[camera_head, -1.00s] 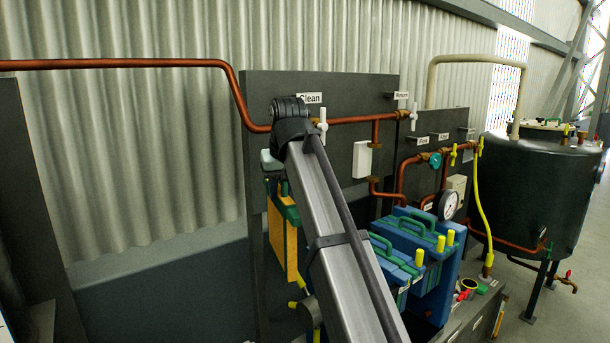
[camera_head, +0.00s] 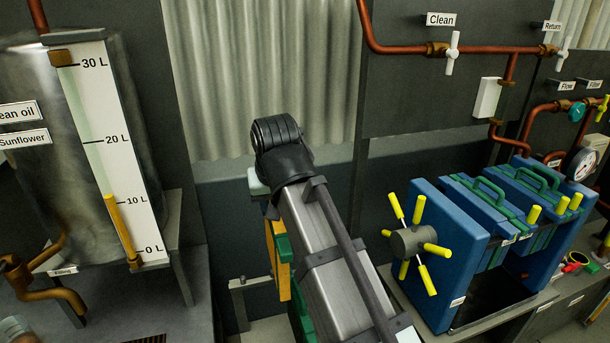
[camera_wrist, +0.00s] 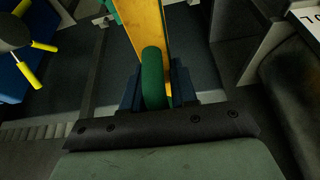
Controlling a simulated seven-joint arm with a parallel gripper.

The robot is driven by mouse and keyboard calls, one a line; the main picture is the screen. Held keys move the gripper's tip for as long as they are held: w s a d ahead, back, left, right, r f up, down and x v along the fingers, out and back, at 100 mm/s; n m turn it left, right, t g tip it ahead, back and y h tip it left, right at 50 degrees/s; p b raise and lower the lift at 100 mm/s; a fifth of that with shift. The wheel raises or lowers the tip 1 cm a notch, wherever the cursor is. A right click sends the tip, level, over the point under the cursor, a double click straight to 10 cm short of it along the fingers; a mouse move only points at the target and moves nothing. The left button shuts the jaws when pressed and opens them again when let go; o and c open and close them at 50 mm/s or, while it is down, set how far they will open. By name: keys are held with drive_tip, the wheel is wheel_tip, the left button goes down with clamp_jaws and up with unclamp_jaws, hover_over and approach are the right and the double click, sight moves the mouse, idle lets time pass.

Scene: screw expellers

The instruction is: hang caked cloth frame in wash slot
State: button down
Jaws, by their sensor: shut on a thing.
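The caked cloth frame, yellow-orange with green edges, hangs upright below my gripper in the head view (camera_head: 278,258), partly hidden by my arm. In the wrist view the frame's yellow face (camera_wrist: 148,28) runs away from me. My gripper (camera_wrist: 157,92) is shut on its green handle (camera_wrist: 152,75), with a dark finger on each side. In the head view my fingers are hidden behind my arm. The frame is left of the blue filter press (camera_head: 440,255) and apart from it. I cannot clearly pick out the wash slot; the frame's lower end is hidden.
A press handwheel with yellow spokes (camera_head: 412,243) sticks out to the right of my arm. A steel oil tank (camera_head: 130,110) with a level gauge (camera_head: 115,150) stands at left. A low grey stand (camera_head: 238,300) lies between them. Copper pipes (camera_head: 400,48) run above the press.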

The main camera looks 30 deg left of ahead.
drive_tip(key=s+a+f, duration=0.1)
drive_tip(key=s+f, duration=0.1)
drive_tip(key=s, duration=0.3)
wheel_tip(320, 180, down, 27)
drive_tip(key=shift+w+a+n, duration=0.15)
drive_tip(key=shift+n, duration=0.15)
idle(2.2)
drive_tip(key=shift+f, duration=0.1)
drive_tip(key=c, duration=0.8)
unclamp_jaws()
drive_tip(key=v, duration=1.4)
drive_tip(key=shift+w, duration=0.1)
